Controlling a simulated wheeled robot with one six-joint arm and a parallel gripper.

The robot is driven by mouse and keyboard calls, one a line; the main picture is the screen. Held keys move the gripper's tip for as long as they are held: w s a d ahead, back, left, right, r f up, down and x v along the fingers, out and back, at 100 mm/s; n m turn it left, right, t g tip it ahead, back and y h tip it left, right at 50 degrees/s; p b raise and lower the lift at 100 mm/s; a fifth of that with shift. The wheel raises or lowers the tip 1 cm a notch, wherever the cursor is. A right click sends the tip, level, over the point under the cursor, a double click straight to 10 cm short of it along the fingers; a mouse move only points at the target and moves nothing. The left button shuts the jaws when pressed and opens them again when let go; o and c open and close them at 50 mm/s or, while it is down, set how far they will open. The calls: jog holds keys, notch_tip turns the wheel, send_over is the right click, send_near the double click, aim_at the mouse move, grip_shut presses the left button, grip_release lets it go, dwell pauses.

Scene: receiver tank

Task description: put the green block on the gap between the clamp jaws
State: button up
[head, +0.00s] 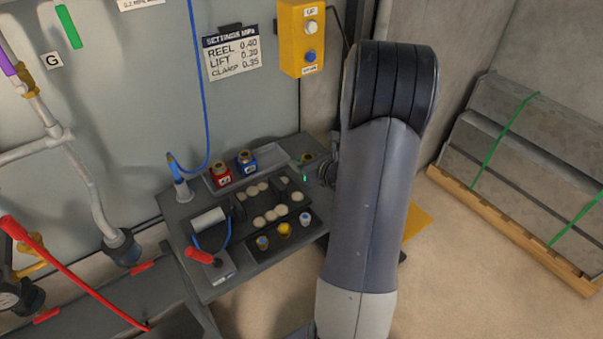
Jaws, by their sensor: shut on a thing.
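My gripper (312,174) shows only in part, at the left edge of my arm over the right end of the grey bench. A small spot of green, which I take for the green block (305,178), shows at its tip. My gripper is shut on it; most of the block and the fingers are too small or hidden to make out. Dark upright parts (237,209) stand on the bench beside a white cylinder (208,220); they may be the clamp, but I cannot tell its jaws or their gap clearly.
A red pot (221,176) and a blue pot (246,163) stand at the bench's back. Several pale discs (270,216) lie on a dark tray. A blue hose (203,90) hangs at the wall. My arm hides the bench's right side.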

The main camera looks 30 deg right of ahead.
jog(key=shift+f, duration=1.9)
jog(key=shift+f+b, duration=0.15)
jog(key=shift+b, duration=0.15)
jog(key=o, duration=1.2)
